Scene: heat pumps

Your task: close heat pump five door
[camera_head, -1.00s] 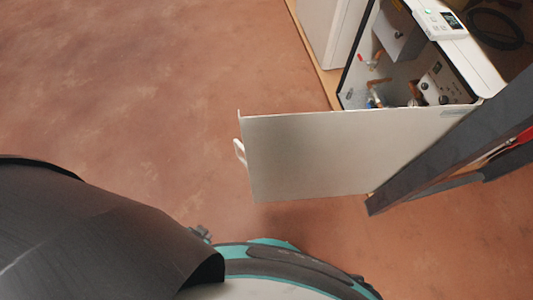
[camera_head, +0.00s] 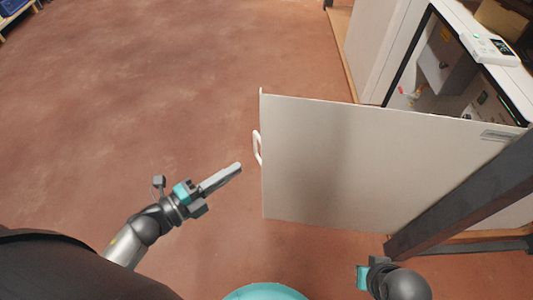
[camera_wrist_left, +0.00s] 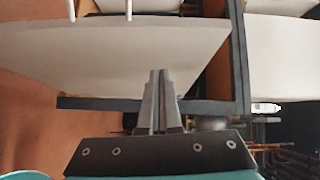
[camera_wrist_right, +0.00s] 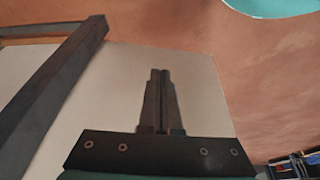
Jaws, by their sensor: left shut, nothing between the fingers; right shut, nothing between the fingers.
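The heat pump door (camera_head: 360,165) is a flat white panel, swung open from the white heat pump cabinet (camera_head: 510,75) at the upper right. Its white handle (camera_head: 257,148) is on the door's left edge. My left gripper (camera_head: 238,167) is shut and empty, a little left of the handle and apart from it. Its fingers also show in the left wrist view (camera_wrist_left: 159,75). My right gripper shows shut in the right wrist view (camera_wrist_right: 160,75), with a white panel (camera_wrist_right: 200,85) beyond it. In the head view only part of my right arm shows at the bottom; its fingertips are hidden.
A dark grey frame beam (camera_head: 470,195) slants in front of the door's right part. Another white cabinet (camera_head: 375,40) stands behind, left of the open unit. The reddish floor (camera_head: 150,90) left of the door is clear. Shelving (camera_head: 15,10) is at the far upper left.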

